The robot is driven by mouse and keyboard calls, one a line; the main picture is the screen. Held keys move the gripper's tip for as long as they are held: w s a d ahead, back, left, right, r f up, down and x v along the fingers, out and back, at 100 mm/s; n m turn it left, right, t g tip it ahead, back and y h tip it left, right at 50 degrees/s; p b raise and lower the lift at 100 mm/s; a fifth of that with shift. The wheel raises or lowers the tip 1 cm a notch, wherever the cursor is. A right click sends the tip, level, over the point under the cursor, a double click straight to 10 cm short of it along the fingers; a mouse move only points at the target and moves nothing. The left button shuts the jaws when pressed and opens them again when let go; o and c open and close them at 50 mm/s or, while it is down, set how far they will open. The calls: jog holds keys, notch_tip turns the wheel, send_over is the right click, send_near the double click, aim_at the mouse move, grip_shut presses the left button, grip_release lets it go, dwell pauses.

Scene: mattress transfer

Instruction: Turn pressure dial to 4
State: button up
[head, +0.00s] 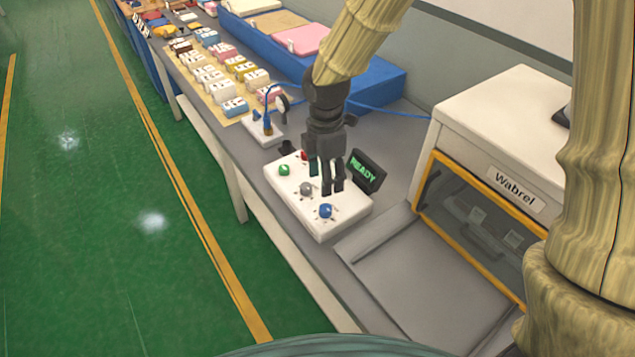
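A white control box (346,219) sits on the grey bench. It carries a green knob (284,169), a grey dial (306,190), a blue dial (326,211) and a red button (304,155) partly hidden behind my gripper. The dial markings are too small to read, so I cannot tell which one is pressure or its setting. My gripper (332,189) points down over the box, just behind the blue dial and right of the grey one. A narrow gap shows between its fingers, with nothing held. Contact with the box cannot be told.
A dark display (365,170) reading READY stands at the box's back edge. A white Wabrel machine (495,110) with an orange-framed door stands right. A blue tray (372,92) and several small packs lie farther back. Green floor is clear left.

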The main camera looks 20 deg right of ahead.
aim_at(326, 207)
jog(key=shift+s+f+p, duration=0.15)
jog(key=shift+f+p, duration=1)
jog(key=shift+f, duration=4.15)
jog(key=c, duration=1.1)
jog(key=shift+o, duration=0.2)
